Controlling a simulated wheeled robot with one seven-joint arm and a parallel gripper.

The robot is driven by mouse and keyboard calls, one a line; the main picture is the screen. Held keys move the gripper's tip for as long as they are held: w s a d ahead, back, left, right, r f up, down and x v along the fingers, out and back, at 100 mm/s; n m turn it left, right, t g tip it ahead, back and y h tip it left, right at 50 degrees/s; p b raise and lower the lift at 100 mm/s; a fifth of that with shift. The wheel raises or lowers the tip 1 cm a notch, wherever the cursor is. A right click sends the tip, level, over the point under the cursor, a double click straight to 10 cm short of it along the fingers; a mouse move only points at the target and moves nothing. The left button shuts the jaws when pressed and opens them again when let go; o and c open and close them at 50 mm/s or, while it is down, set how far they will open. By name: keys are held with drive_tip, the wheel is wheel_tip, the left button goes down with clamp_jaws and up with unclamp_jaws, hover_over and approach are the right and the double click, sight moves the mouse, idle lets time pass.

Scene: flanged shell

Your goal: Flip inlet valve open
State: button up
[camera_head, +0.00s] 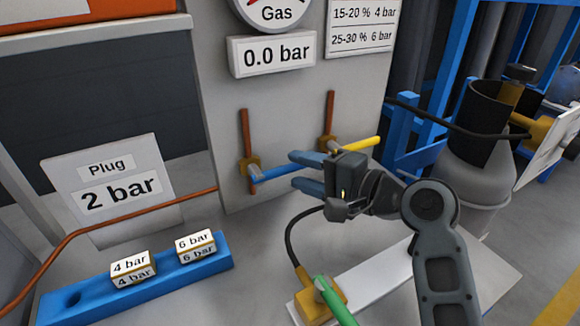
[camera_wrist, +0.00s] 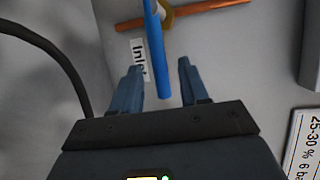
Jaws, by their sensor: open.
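The inlet valve has a blue lever (camera_head: 273,175) on a brass body (camera_head: 250,169), fitted on a vertical copper pipe on the grey panel. The lever points right, across the pipe. In the wrist view the blue lever (camera_wrist: 157,60) runs down between my fingers, beside a label (camera_wrist: 139,60) that reads "Inlet", partly covered. My gripper (camera_head: 298,172) is open near the lever's free end. In the wrist view my gripper (camera_wrist: 160,75) has a finger on each side of the lever, with a visible gap on both sides.
A second valve with a yellow lever (camera_head: 362,144) sits just right of my gripper, close to it. A gauge display (camera_head: 272,54) reads 0.0 bar above. A blue rack (camera_head: 150,280) with 4 bar and 6 bar plugs stands lower left. A green handle (camera_head: 335,303) is below.

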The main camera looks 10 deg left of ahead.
sight(296, 169)
drive_tip(key=shift+x, duration=1.5)
drive_tip(key=shift+c, duration=0.2)
clamp_jaws()
